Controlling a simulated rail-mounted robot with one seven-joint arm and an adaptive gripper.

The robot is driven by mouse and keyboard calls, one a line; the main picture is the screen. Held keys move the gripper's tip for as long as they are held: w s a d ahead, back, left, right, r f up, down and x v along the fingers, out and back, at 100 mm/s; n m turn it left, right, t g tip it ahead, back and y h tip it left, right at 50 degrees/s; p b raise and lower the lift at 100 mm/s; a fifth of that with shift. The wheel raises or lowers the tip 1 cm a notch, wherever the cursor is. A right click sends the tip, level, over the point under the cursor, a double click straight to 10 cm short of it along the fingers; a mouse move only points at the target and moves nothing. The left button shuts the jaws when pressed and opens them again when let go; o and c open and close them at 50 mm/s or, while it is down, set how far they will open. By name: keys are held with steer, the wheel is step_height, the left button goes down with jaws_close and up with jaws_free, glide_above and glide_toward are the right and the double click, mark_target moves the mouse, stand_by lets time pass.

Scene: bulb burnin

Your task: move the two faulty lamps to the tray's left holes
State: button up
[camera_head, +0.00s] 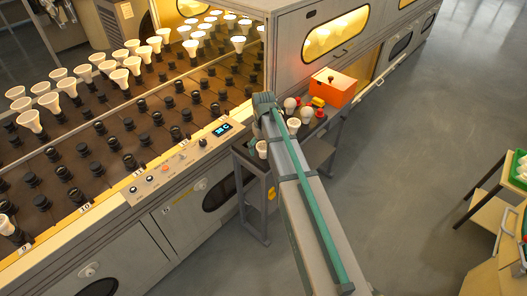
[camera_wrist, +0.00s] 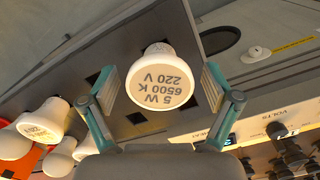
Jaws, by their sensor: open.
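In the wrist view my gripper (camera_wrist: 158,84) is open, with one finger on each side of a white lamp (camera_wrist: 163,80). The lamp's face is toward the camera and reads 5 W, 6500 K, 220 V, upside down. Both fingers look apart from it. Behind it is a dark grey strip with square holes (camera_wrist: 137,118), seemingly the tray; whether the lamp sits in a hole is hidden. In the head view white lamps (camera_head: 293,124) (camera_head: 262,147) stand on a small stand by my arm, which hides my gripper. I cannot tell which lamps are faulty.
The burn-in rack holds rows of lit lamps (camera_head: 119,77) and many empty black sockets (camera_head: 130,161). Its control panel (camera_head: 178,165) faces the stand (camera_head: 250,182). An orange box (camera_head: 333,87) and loose bulbs (camera_head: 290,104) lie beyond.

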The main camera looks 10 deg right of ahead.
step_height(320, 180, up, 10)
stand_by(0.4)
steer(key=shift+m, duration=0.5)
steer(key=s+f, duration=0.3)
steer(key=f, duration=0.1)
steer(key=s+f, duration=0.3)
steer(key=f, duration=0.2)
steer(key=s+f, duration=0.3)
steer(key=f, duration=0.1)
steer(key=shift+s+f, duration=0.15)
steer(key=shift+s, duration=0.1)
steer(key=s+f+g, duration=0.2)
steer(key=s+f, duration=0.7)
steer(key=s, duration=0.4)
steer(key=s+f+g, duration=0.2)
steer(key=s+f, duration=0.8)
steer(key=s, duration=0.4)
steer(key=s+f+m+g, duration=0.1)
steer(key=s+f+g, duration=0.1)
steer(key=s+f, duration=0.7)
steer(key=s, duration=0.4)
steer(key=shift+s+f+g, duration=0.3)
steer(key=shift+s+g, duration=0.05)
steer(key=shift+g, duration=0.05)
steer(key=shift+w, duration=0.1)
